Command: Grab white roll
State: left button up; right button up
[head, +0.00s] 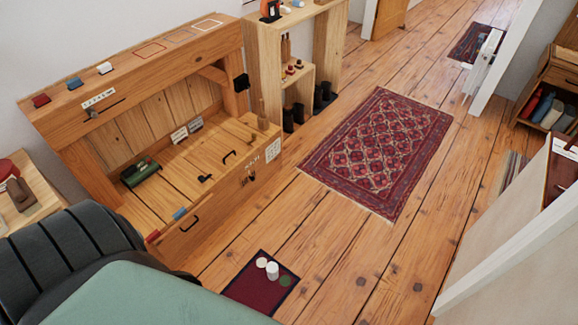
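Several rolls lie side by side in an open compartment of the wooden cabinet (562,76) at the right edge. A separate small white cylinder (272,271) stands upright on a dark red mat (246,287) on the floor at the bottom centre. Neither of my grippers is in view.
A pale partition (510,235) stands in front of the cabinet's lower part. A patterned rug (380,150) lies mid-floor, with bare boards around it. A wooden desk (215,165) stands left; a dark padded backrest (65,250) and green surface (150,298) fill the lower left.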

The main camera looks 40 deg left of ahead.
aim_at(272, 269)
jog(key=i+l+u, duration=0.1)
jog(key=i+u, duration=0.25)
jog(key=i, duration=0.15)
jog(key=i+l+u, duration=0.2)
jog(key=i+u, duration=0.15)
jog(key=i, duration=0.15)
